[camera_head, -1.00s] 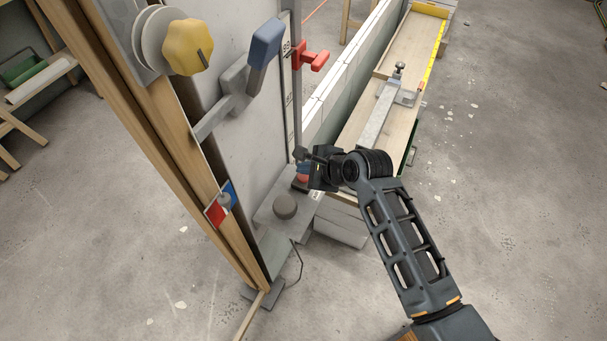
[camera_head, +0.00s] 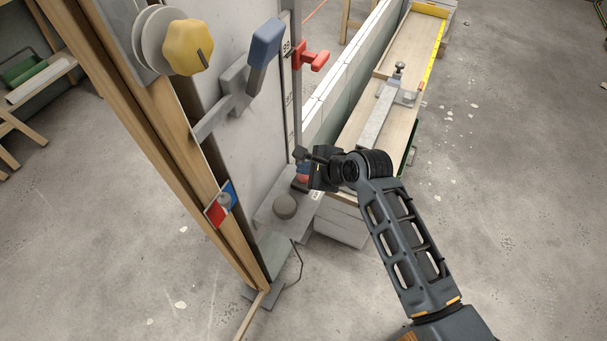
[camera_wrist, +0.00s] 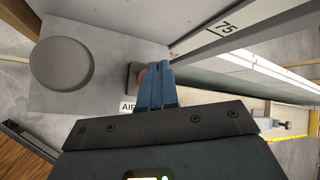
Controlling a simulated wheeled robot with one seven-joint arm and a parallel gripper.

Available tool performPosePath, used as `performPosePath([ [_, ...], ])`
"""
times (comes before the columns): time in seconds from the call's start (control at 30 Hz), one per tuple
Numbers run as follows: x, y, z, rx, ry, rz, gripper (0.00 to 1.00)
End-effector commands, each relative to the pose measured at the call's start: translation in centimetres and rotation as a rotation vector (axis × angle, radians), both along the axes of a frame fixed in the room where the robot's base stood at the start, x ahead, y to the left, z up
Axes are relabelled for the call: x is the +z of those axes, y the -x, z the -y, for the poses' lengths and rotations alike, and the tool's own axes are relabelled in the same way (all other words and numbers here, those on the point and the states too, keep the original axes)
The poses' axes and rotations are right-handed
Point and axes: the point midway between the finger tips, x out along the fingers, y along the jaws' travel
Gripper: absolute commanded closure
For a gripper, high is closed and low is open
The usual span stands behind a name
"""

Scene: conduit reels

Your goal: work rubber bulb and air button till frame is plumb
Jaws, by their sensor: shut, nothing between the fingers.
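The rubber bulb (camera_head: 285,206), a grey dome, sits on a grey plate at the foot of the panel. It shows large at the left of the wrist view (camera_wrist: 62,65). The red air button (camera_wrist: 143,76) sits on a dark base beside the "AIR" label, partly hidden by my fingers. My gripper (camera_wrist: 160,66) is shut and empty, its blue fingertips over or against the button's edge; I cannot tell whether they press it. The wooden frame (camera_head: 185,150) stands left of the panel; whether it is plumb I cannot tell. A red and blue plate (camera_head: 220,203) is on it.
A yellow knob (camera_head: 188,47), a blue-ended lever (camera_head: 265,43) and a red clamp handle (camera_head: 311,58) stick out above. A long wooden bench (camera_head: 350,130) runs behind my gripper. The floor at the right is open.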

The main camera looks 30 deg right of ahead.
Motion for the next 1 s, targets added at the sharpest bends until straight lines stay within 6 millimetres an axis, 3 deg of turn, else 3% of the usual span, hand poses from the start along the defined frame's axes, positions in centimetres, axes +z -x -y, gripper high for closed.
performPosePath([
  [1.0, -1.2, 0.0, 0.0, 0.0, 0.0, 0.0, 1.0],
])
